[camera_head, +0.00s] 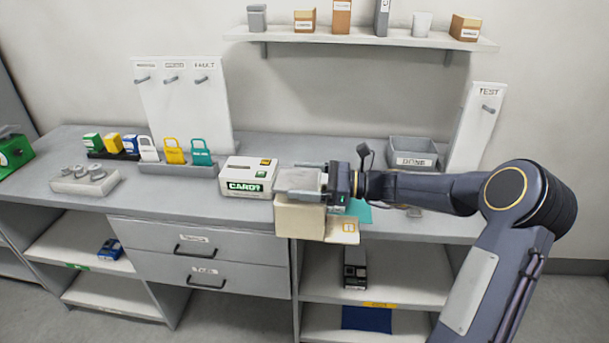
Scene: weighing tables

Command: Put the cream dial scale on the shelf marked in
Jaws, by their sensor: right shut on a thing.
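My right gripper (312,182) reaches in from the right and is shut on the cream scale (299,217). The scale has a cream box body and a grey top plate. It shows in front of the counter's front edge, just right of the white CARD? box; whether it touches the counter I cannot tell. Its dial is not clearly seen. Open shelves lie below: one at left with a green label (77,266), one at right with a yellow label (380,305). Both labels are too small to read. My left gripper is not in view.
The white CARD? box (247,178) stands close left of the scale. A grey DONE bin (412,151) is behind the arm. A dark box (355,267) stands on the right upper shelf, a blue item (110,249) on the left one. A pale tag (342,231) overhangs the counter edge.

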